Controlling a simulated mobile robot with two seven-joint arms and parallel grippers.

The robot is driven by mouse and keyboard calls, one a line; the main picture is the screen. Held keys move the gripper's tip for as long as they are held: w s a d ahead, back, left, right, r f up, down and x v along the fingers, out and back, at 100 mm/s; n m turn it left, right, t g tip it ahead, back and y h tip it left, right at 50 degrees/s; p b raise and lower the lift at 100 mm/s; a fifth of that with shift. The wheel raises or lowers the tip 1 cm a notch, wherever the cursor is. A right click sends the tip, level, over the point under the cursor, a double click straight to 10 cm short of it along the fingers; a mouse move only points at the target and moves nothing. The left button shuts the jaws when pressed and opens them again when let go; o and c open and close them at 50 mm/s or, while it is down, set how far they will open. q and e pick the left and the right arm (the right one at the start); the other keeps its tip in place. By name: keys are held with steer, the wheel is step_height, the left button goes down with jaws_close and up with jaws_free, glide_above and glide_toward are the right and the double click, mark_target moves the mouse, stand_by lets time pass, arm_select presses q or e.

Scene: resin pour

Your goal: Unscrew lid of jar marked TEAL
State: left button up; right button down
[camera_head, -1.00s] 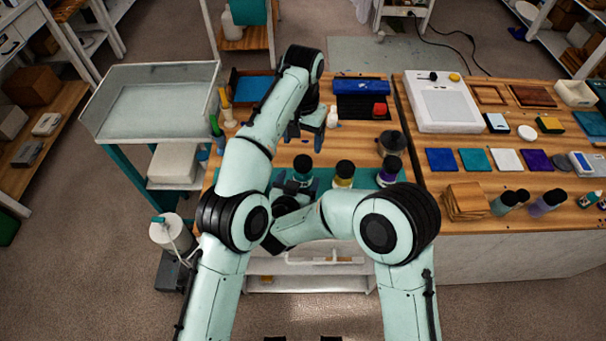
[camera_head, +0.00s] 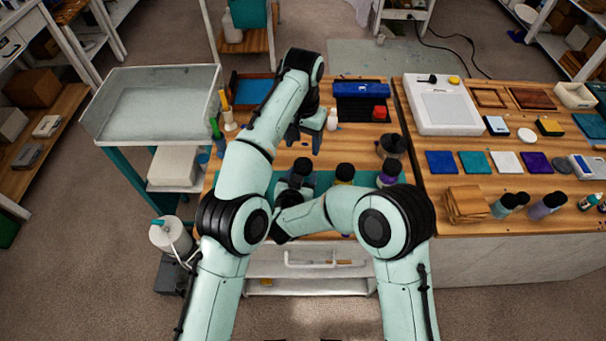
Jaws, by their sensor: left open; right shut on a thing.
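Three dark-lidded jars stand in a row on the teal mat (camera_head: 324,178). The left jar (camera_head: 302,166) shows its black lid; its body is mostly hidden by my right gripper, and its label cannot be read now. My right gripper (camera_head: 300,182) is low at this jar and shut on it, partly hidden by my own arm. The middle jar (camera_head: 344,172) has a yellow band and the right jar (camera_head: 389,174) a purple one. My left gripper (camera_head: 304,143) points down, open and empty, behind and above the left jar's lid, apart from it.
A dark pot (camera_head: 390,146) is at the right. Upright tools (camera_head: 226,108) stand at the bench's left edge.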

mark_target(303, 164)
arm_select(q)
steer(key=m, duration=0.6)
steer(key=shift+m, duration=0.4)
steer(key=m, duration=0.6)
steer(key=shift+m, duration=0.3)
steer(key=shift+f, duration=4)
